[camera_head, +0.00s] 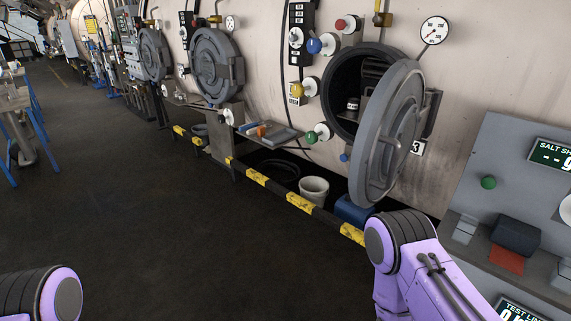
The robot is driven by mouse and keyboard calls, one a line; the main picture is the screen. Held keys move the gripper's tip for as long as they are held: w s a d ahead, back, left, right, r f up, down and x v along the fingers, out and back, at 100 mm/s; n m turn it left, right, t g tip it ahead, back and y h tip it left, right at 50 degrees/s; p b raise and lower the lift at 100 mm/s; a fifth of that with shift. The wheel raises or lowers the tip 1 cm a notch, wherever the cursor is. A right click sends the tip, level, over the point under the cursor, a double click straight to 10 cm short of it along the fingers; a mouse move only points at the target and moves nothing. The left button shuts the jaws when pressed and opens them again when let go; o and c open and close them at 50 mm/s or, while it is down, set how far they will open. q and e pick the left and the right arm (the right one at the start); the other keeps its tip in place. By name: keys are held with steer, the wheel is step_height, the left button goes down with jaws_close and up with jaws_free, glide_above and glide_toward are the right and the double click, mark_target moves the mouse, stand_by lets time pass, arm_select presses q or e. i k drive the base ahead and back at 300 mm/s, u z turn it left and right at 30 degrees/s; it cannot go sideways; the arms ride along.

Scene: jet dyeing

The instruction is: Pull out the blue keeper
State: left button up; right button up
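A blue round knob (314,46) on a pale collar sticks out from the machine wall, upper left of an open round hatch (348,85). It looks like the blue keeper, and it appears seated in its mount. A smaller blue piece (344,157) shows low beside the hatch. The heavy grey hatch door (388,135) is swung open to the right. Neither of my grippers is in view. Only purple links of my arms show, at the lower left and lower right, and no arm touches the knob.
Red (340,24), yellow (297,89) and green (311,137) knobs also surround the hatch. A yellow-black curb (299,201), a white bucket (314,188) and a blue box (353,209) lie below. A grey console (519,160) stands right.

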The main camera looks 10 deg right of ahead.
mark_target(344, 158)
steer(key=u, duration=0.4)
steer(key=i, duration=0.75)
steer(key=z, duration=0.4)
steer(key=i, duration=1.3)
steer(key=z, duration=0.55)
